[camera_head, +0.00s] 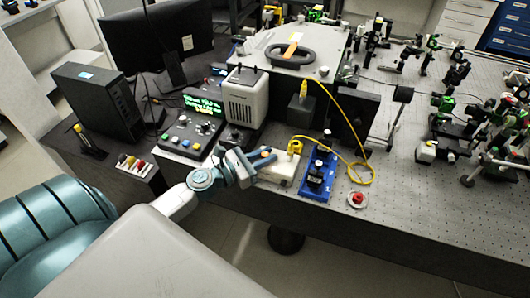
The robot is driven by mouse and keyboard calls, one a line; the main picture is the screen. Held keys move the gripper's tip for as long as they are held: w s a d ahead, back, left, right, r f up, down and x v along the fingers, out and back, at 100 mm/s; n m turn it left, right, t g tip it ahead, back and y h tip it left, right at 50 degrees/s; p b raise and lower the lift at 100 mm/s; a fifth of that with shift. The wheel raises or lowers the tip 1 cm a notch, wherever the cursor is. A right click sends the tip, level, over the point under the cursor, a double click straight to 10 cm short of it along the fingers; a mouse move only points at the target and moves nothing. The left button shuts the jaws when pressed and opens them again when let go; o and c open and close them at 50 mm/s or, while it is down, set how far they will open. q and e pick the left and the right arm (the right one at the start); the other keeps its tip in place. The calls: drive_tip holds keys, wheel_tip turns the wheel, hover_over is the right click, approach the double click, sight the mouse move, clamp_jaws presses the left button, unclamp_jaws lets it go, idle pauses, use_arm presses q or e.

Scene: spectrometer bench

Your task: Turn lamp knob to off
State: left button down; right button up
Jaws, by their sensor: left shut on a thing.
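My left gripper (264,157) is low over the front edge of the bench, its fingers pointing right. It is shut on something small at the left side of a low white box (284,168). This seems to be the lamp knob, but the fingers hide it, so its setting cannot be read. A yellow fitting (295,146) stands on the white box. Behind the gripper is a pale grey housing (246,93) on a dark base with a round dial (235,134) on its front. My right gripper is not in view.
A control box with a lit green display (203,104) stands left of the housing. A blue plate (317,175) with a black mount, a yellow cable (372,165) and a red button (358,198) are on the right. Bare bench (410,200) lies beyond.

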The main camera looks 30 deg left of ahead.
use_arm(q)
drive_tip(key=n+y+p, duration=0.1)
drive_tip(key=n+t+y+p, duration=0.1)
drive_tip(key=y, duration=0.1)
drive_tip(key=shift+d+r+n+y+p, duration=0.1)
drive_tip(key=shift+r+n+y+p, duration=0.15)
drive_tip(key=shift+n+y+p, duration=0.15)
drive_tip(key=n+y, duration=0.1)
drive_tip(key=y, duration=0.1)
drive_tip(key=n+y+p, duration=0.1)
drive_tip(key=y, duration=0.1)
drive_tip(key=shift+f+n+t, duration=0.15)
drive_tip(key=shift+n+t, duration=0.15)
drive_tip(key=shift+t, duration=0.1)
drive_tip(key=n+y, duration=0.2)
drive_tip(key=y, duration=0.2)
drive_tip(key=shift+f+n, duration=0.1)
drive_tip(key=shift+n, duration=0.2)
drive_tip(key=shift+n+g+y+b, duration=0.15)
drive_tip(key=shift+n+g+y, duration=0.45)
drive_tip(key=shift+y, duration=0.45)
drive_tip(key=shift+n+g+y+b, duration=0.15)
drive_tip(key=shift+n+g+y, duration=0.25)
drive_tip(key=shift+n+y, duration=0.5)
drive_tip(key=shift+y, duration=0.25)
drive_tip(key=c, duration=1.4)
unclamp_jaws()
drive_tip(key=shift+o, duration=0.2)
